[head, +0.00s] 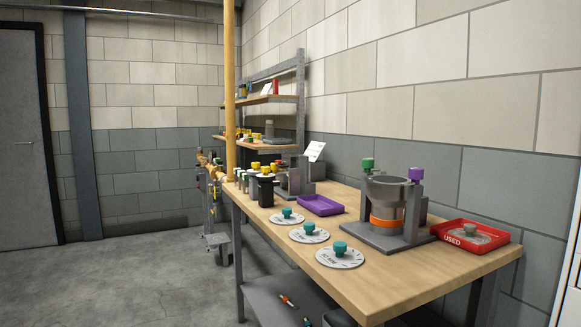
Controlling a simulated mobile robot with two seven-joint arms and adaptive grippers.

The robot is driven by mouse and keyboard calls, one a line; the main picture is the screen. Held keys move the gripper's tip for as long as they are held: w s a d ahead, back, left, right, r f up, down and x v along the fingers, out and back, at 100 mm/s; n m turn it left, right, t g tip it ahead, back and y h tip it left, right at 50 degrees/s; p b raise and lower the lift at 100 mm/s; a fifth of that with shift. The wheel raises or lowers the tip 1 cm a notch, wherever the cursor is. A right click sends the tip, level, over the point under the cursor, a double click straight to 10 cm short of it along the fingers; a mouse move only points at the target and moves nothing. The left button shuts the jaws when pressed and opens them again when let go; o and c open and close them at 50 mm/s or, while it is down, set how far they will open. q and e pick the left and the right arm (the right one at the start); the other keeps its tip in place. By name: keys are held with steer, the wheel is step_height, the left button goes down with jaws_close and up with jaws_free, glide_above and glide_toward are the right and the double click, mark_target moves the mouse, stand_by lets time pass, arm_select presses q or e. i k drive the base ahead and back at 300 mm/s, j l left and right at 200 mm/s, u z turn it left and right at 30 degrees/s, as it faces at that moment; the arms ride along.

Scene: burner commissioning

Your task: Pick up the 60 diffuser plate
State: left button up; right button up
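Three pale round plates with teal knobs lie in a row near the front edge of the wooden bench: the near plate (325,259), the middle plate (298,236) and the far plate (277,219). They have dark markings around the rim, too small to read, so I cannot tell which is the 60 diffuser plate. Another grey plate (489,237) with a grey knob lies in the red tray (471,249) marked USED at the right end. Neither of my grippers is in view.
The bench (405,272) also bears a grey burner fixture (392,238) with an orange band, a purple tray (321,206) and several yellow-, red- and black-topped parts. A yellow pipe (229,100) stands at its far end. Open floor (120,275) lies left.

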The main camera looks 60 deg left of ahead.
mark_target(286, 218)
steer(key=j+u, duration=0.6)
steer(key=u, duration=0.15)
steer(key=i+j+u, duration=0.15)
steer(key=u, duration=0.2)
steer(key=i+j, duration=0.2)
steer(key=j, duration=0.2)
steer(key=i+j+u, duration=0.15)
steer(key=j, duration=0.25)
steer(key=i+j, duration=0.25)
steer(key=i+j+u, duration=0.15)
steer(key=j, duration=0.35)
steer(key=i+l+z, duration=0.2)
steer(key=z, duration=0.25)
